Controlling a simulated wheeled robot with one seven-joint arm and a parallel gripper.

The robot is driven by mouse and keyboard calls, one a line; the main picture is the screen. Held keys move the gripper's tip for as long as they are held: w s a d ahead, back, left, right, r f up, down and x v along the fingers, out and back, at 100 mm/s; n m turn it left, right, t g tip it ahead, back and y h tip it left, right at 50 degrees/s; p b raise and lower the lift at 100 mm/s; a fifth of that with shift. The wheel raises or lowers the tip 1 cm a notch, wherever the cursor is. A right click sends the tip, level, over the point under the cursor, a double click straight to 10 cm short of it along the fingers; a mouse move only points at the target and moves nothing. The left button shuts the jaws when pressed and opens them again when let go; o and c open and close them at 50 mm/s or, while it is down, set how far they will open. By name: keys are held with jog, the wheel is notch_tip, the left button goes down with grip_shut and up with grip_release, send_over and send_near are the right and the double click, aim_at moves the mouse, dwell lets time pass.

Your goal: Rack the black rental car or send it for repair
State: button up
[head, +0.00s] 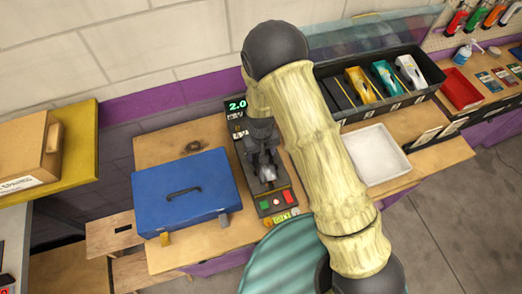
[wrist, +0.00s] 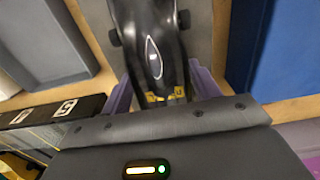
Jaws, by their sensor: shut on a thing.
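The black car (wrist: 175,45) fills the top middle of the wrist view, with a pale oval outline on its body and yellow marks at its near end. My gripper (wrist: 158,88) is shut on that end, its purple fingers on either side. In the head view my gripper (head: 262,145) is over the dark test unit (head: 240,125), whose display reads 2.0. The car is mostly hidden there, and I cannot tell whether it touches the unit. The black rack (head: 410,98) at the upper right holds a yellow, a teal and a white car; its leftmost slot looks dark.
A blue case (head: 195,190) stands just left of the unit. A white tray (head: 375,155) lies in front of the rack, and a red tray (head: 462,90) lies to its right. The unit has red and green buttons at its near end. My arm covers the bench between unit and rack.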

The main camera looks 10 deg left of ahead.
jog(key=shift+f, duration=0.25)
jog(key=o, duration=1.2)
jog(key=shift+c, duration=0.2)
jog(key=shift+r, duration=0.15)
notch_tip(320, 180, up, 17)
jog(key=b, duration=0.7)
jog(key=shift+d+r, duration=0.1)
jog(key=s+d+m+t, duration=0.1)
jog(key=s+d+m, duration=0.2)
jog(key=d, duration=1)
jog(key=s+d+r+m+t, duration=0.1)
jog(key=s+d+m, duration=0.2)
jog(key=d, duration=0.9)
jog(key=shift+s+d+r+t, duration=0.15)
jog(key=shift+s+d+t, duration=0.2)
jog(key=shift+s, duration=0.45)
